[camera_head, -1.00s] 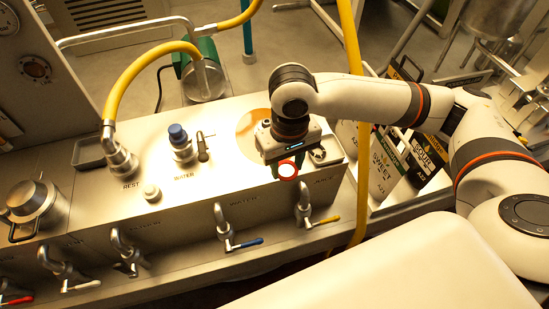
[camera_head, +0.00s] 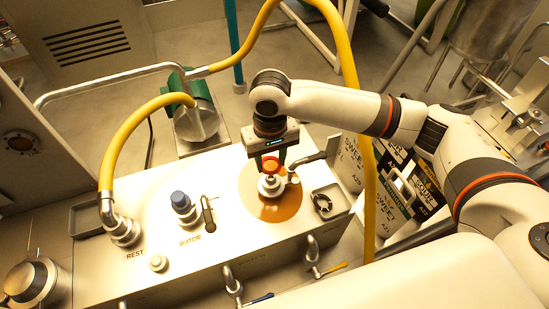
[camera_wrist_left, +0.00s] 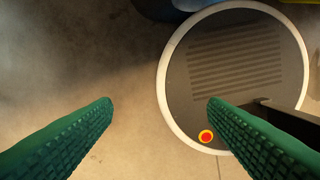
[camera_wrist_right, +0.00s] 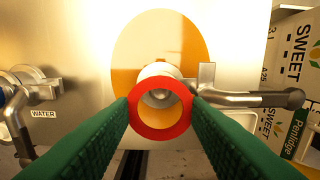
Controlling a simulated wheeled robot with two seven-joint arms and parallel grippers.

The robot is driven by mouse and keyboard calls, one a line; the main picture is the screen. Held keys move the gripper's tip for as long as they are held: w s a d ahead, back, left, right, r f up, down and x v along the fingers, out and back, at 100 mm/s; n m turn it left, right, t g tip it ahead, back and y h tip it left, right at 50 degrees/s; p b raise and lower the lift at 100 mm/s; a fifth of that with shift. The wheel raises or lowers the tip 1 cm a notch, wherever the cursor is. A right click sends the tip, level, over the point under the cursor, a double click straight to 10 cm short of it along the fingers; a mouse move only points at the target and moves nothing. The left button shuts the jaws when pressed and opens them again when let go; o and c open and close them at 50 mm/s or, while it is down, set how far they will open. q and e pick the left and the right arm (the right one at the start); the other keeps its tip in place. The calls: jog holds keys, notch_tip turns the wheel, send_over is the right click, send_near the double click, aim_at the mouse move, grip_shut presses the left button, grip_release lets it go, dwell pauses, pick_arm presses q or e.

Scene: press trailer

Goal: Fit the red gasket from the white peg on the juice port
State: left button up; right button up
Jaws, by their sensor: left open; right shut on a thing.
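My right gripper (camera_head: 270,162) is shut on the red gasket (camera_head: 271,160), which also shows as a red ring between the green fingers in the right wrist view (camera_wrist_right: 160,131). The gasket is held over the silver juice port (camera_head: 271,188). In the right wrist view the port's mouth (camera_wrist_right: 156,70) shows behind and through the ring; I cannot tell whether they touch. The port stands on an orange disc (camera_head: 258,207). My left gripper (camera_wrist_left: 160,110) is open and empty above the floor, outside the head view. I cannot make out the white peg for certain.
A silver valve handle (camera_head: 308,160) sticks out right of the port. A small tray (camera_head: 337,190) holds a dark ring-shaped part. A blue-capped fitting (camera_head: 181,202) and a yellow hose (camera_head: 128,130) are to the left.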

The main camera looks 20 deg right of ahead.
aim_at(271, 178)
notch_tip(271, 178, down, 4)
jog(key=b, duration=0.4)
jog(key=shift+f+b, duration=0.1)
jog(key=shift+b, duration=0.25)
jog(key=shift+f+b, duration=0.5)
jog(key=shift+b, duration=0.1)
pick_arm(q)
notch_tip(271, 178, down, 6)
jog(key=w, duration=0.1)
jog(key=shift+w+f, duration=0.2)
jog(key=shift+w, duration=0.05)
pick_arm(e)
jog(key=shift+r, duration=0.1)
pick_arm(q)
jog(key=shift+s+r, duration=0.1)
jog(key=shift+r, duration=0.1)
pick_arm(e)
jog(key=shift+p, duration=0.35)
pick_arm(q)
jog(key=shift+r+p, duration=0.45)
jog(key=shift+r, duration=0.15)
jog(key=shift+r, duration=0.15)
jog(key=shift+r+p, duration=0.5)
jog(key=shift+p, duration=0.15)
